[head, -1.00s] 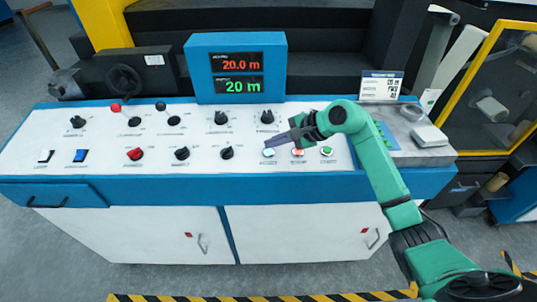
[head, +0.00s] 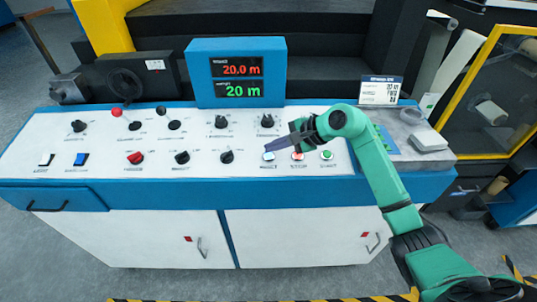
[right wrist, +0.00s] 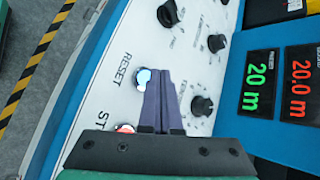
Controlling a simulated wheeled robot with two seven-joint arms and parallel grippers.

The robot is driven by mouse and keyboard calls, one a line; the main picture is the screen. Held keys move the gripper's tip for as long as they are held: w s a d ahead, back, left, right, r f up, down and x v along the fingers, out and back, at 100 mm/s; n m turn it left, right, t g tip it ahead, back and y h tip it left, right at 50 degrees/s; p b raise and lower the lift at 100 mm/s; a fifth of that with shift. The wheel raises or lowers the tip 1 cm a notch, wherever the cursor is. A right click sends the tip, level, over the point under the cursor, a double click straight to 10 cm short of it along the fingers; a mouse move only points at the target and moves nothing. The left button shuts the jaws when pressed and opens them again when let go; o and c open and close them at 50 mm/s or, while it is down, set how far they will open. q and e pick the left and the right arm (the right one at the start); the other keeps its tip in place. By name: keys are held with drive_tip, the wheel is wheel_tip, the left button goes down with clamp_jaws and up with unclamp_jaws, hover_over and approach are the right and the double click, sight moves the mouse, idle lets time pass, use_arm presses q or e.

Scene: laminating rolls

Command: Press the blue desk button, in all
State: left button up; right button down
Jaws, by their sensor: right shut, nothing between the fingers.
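A small round button with a pale blue glow (head: 268,156) sits at the left of a short row on the sloped white console panel. In the right wrist view this button (right wrist: 143,75) is beside the label RESET. My right gripper (head: 267,146) is shut and empty, with its fingertips just above and behind the button in the head view. In the right wrist view the closed fingertips (right wrist: 158,75) overlap the button's edge; I cannot tell whether they touch it. My left gripper is out of view.
A red-lit button (head: 298,156) and a green-lit button (head: 327,155) are right of the blue one. Several black knobs (head: 227,156) and a red knob (head: 135,157) stand on the panel. A blue display box (head: 238,47) reads 20.0 m and 20 m.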

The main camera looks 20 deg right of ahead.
idle(0.8)
drive_tip(key=shift+w+f+b, duration=0.1)
drive_tip(key=shift+f+b, duration=0.35)
drive_tip(key=shift+b, duration=0.25)
drive_tip(key=shift+f+b, duration=0.35)
drive_tip(key=shift+b, duration=0.2)
idle(0.4)
drive_tip(key=shift+r, duration=0.75)
drive_tip(key=r+p, duration=0.1)
drive_tip(key=r, duration=0.1)
drive_tip(key=s+r+p, duration=0.1)
drive_tip(key=r, duration=0.2)
drive_tip(key=shift+a+p, duration=0.1)
drive_tip(key=shift+p, duration=0.3)
